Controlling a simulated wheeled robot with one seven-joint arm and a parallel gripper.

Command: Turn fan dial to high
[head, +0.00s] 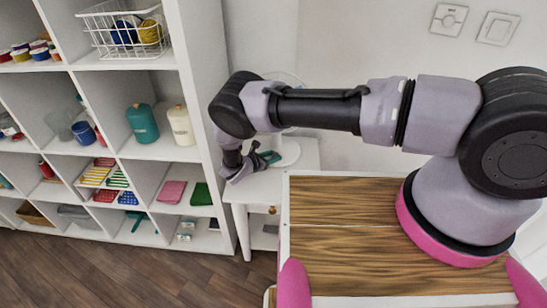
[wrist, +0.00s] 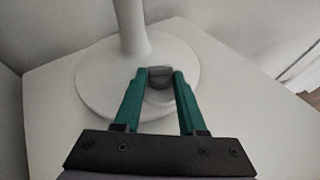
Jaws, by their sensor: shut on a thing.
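In the wrist view the fan's white round base (wrist: 97,84) and its upright white pole (wrist: 130,25) stand on a white table. A small grey dial (wrist: 160,78) sits on the front right part of the base. My gripper (wrist: 161,75) has its two green fingers on either side of the dial, shut on it at the tips. The dial's markings and setting cannot be read. In the head view my arm covers most of the fan; the white base (head: 286,152) shows beside my gripper (head: 268,157).
The small white side table (head: 240,192) bears the fan. A white shelf unit (head: 205,90) with bottles, a wire basket (head: 125,30) and folded cloths stands close on the left. A wood-topped surface (head: 340,215) is at the front right. Walls are behind.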

